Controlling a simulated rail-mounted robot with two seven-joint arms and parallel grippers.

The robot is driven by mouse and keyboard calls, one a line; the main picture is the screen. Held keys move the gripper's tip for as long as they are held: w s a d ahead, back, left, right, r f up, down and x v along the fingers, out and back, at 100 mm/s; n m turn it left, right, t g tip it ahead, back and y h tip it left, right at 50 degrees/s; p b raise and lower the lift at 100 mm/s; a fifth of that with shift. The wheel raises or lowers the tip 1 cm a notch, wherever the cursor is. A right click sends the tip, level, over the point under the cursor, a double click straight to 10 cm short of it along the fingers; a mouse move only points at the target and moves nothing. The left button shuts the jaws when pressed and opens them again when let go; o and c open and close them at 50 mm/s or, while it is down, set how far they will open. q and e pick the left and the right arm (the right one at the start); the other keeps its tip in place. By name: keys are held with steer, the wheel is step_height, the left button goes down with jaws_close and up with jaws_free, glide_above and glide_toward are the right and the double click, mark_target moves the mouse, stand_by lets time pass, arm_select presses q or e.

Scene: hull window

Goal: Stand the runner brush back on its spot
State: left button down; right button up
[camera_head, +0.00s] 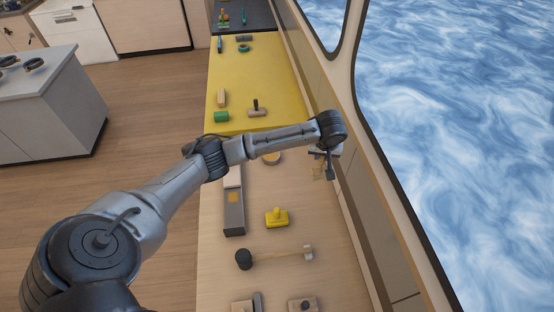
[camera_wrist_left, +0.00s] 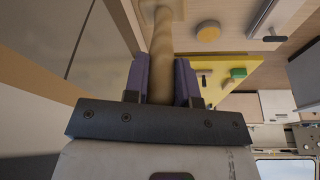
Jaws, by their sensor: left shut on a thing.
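My left gripper (camera_head: 324,167) is over the right side of the pale bench, close to the window wall. In the left wrist view its purple fingers (camera_wrist_left: 161,82) are shut on an upright tan wooden handle (camera_wrist_left: 162,50), which I take to be the runner brush. The handle runs to a tan block (camera_wrist_left: 158,8) at the top edge of that view, partly cut off. In the head view the brush (camera_head: 318,173) is small and mostly hidden by the gripper. I cannot tell whether it touches the bench. My right gripper is not in view.
Nearby on the bench (camera_head: 212,280) are a round tan disc (camera_head: 271,158), a grey tray (camera_head: 234,216), a yellow knobbed block (camera_head: 277,218) and a mallet (camera_head: 244,259). A yellow mat (camera_head: 250,75) beyond holds a green block (camera_head: 221,117) and a dark-handled tool (camera_head: 257,111). The window wall bounds the right.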

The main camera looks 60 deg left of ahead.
arm_select(q)
steer(key=s+a+f+n, duration=0.2)
steer(key=s+a+f, duration=0.1)
steer(key=a+f, duration=0.4)
steer(key=s+a+f+n+g+b, duration=0.1)
steer(key=s+a+f+n, duration=0.2)
steer(key=a+f, duration=0.4)
steer(key=s+a, duration=0.1)
steer(key=a, duration=0.1)
steer(key=shift+s+a+y+b, duration=0.25)
steer(key=shift+a+y+b, duration=0.05)
steer(key=shift+r, duration=0.1)
step_height(320, 180, down, 6)
steer(key=b, duration=0.2)
steer(key=shift+p, duration=0.5)
